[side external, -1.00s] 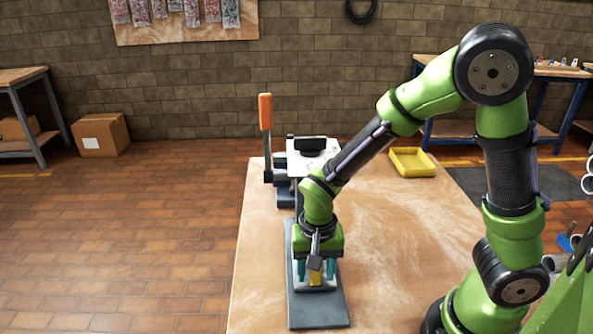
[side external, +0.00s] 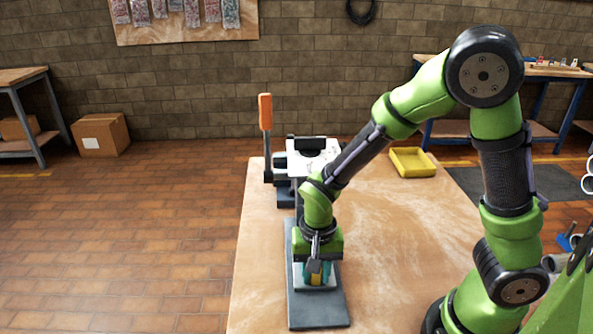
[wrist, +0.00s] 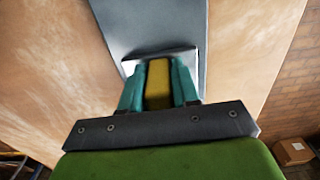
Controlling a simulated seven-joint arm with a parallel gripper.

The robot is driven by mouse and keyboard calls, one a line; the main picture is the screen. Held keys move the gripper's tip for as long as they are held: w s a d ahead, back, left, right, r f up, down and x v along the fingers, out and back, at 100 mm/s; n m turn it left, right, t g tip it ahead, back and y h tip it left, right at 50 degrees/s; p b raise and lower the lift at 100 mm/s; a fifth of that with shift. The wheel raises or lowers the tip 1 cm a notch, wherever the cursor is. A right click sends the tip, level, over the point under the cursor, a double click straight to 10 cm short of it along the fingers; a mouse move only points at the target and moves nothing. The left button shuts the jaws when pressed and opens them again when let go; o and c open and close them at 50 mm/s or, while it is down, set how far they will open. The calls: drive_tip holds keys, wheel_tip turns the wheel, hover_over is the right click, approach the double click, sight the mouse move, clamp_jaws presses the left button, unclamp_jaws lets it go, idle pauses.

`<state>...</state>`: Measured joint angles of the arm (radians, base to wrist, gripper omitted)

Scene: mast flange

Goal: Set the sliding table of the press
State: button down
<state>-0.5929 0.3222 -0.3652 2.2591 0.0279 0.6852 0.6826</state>
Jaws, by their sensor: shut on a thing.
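The press (side external: 310,160) stands at the far end of the table, with an orange-handled lever (side external: 265,112) upright at its left. Its grey slide base (side external: 318,308) runs toward the front. A pale sliding table (side external: 299,281) sits on the base under my gripper (side external: 315,276), and it also shows in the wrist view (wrist: 188,56). A yellow block (wrist: 158,82) stands up from it between the teal fingers. My gripper in the wrist view (wrist: 158,88) is shut on the yellow block. The green hand hides part of the sliding table in the side view.
A yellow tray (side external: 413,162) lies at the back right of the wooden table (side external: 400,250). The tabletop right of the base is clear. A cardboard box (side external: 100,135) and a workbench (side external: 22,78) stand on the floor far left.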

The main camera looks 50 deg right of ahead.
drive_tip(key=shift+w+d, duration=1.35)
drive_tip(key=shift+w, duration=0.05)
drive_tip(key=c, duration=0.9)
unclamp_jaws()
drive_tip(key=shift+r, duration=0.15)
wheel_tip(320, 180, up, 7)
drive_tip(key=shift+r, duration=0.15)
